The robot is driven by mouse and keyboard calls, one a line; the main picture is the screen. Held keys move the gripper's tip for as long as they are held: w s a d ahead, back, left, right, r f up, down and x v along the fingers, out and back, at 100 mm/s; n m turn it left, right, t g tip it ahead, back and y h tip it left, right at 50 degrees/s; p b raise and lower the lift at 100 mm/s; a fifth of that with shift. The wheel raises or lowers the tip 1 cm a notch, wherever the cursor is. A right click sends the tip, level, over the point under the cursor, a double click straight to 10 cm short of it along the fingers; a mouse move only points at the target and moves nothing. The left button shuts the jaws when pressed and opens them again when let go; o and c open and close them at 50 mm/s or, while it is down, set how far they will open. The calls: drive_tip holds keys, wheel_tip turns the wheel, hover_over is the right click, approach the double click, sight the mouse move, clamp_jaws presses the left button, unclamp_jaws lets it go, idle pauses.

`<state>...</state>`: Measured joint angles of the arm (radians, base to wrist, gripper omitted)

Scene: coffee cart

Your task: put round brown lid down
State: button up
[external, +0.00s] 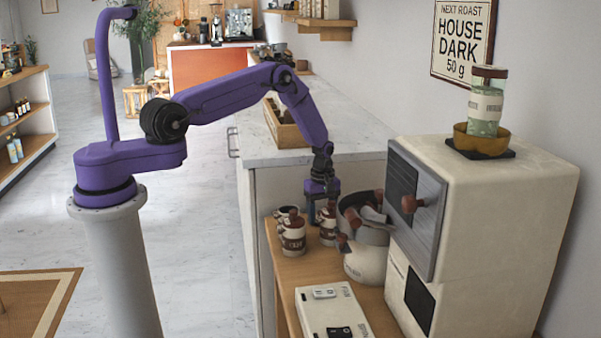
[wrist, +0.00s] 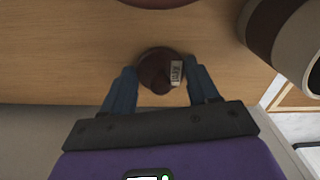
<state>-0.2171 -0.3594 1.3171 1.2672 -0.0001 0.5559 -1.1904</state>
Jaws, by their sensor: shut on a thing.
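The round brown lid (wrist: 157,72) sits between my two fingertips in the wrist view, with a small pale label on its right side. My gripper (wrist: 160,88) is shut on it. Bare wood shows around the lid; I cannot tell whether it touches the wood. In the external view my gripper (external: 321,208) points down at the far end of the wooden cart top (external: 292,268), behind a cream-and-brown canister (external: 328,230). The lid cannot be clearly made out there.
More canisters (external: 291,237) stand to the left of my gripper. A pale rounded pot (external: 368,262) and dark bowl (external: 352,205) stand to its right, near the cream machine (external: 480,220). A canister (wrist: 285,40) fills the wrist view's upper right.

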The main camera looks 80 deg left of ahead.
drive_tip(key=o, duration=1)
drive_tip(key=shift+f, duration=0.1)
drive_tip(key=shift+o, duration=0.2)
wheel_tip(320, 180, up, 12)
drive_tip(key=shift+r, duration=0.2)
